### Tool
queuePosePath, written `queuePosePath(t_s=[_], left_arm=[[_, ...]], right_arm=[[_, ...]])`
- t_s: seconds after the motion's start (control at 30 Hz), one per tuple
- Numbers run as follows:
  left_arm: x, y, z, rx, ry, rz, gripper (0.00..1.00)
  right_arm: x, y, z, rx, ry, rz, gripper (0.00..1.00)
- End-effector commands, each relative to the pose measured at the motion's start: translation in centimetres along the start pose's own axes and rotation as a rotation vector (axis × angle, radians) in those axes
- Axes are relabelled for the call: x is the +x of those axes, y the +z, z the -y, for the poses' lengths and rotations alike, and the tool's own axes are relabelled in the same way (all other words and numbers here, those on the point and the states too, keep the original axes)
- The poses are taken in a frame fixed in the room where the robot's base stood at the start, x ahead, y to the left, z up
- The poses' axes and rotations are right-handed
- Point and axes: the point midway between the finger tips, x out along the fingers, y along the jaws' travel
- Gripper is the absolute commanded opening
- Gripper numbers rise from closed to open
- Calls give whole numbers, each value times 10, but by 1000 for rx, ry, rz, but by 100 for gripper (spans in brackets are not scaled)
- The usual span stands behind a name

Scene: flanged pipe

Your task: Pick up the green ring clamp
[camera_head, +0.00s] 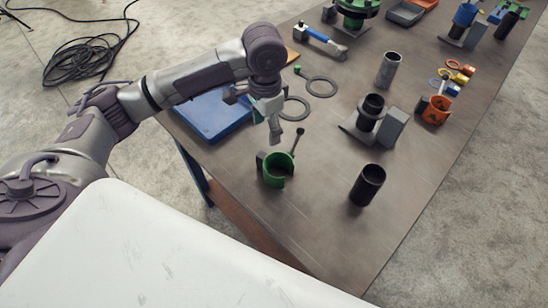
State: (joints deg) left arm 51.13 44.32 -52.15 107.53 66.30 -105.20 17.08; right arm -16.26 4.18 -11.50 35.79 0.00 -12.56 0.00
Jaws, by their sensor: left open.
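The green ring clamp (279,180) stands on the table near its left front edge. It is a short green ring with a dark rod and knob (299,133) rising behind it. My left gripper (274,136) hangs above and behind the clamp, pointing down, apart from it. Its fingers are open and hold nothing that I can see. My right gripper is not in view.
The brown table (330,240) has a black cylinder (367,185) right of the clamp and a pipe on a bracket (371,112) behind it. Flat rings (296,108) and a blue tray (211,114) lie near my left arm. The front is clear.

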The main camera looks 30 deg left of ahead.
Motion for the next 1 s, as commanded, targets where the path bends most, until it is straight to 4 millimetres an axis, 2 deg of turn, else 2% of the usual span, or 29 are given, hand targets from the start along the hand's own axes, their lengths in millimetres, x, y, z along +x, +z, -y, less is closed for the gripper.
queuePosePath(t_s=[0.13,0.27,0.5,0.67,0.8,1.0], left_arm=[[30,1,0,-1,3,5,66],[54,1,0,-1,2,3,66],[75,0,0,1,0,-1,66],[93,2,2,0,1,3,66],[115,2,3,1,1,2,66],[127,1,3,2,-1,-2,66]], right_arm=[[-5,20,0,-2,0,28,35],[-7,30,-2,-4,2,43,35],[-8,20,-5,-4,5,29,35],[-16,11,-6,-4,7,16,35],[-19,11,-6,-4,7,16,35],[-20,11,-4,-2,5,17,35]])
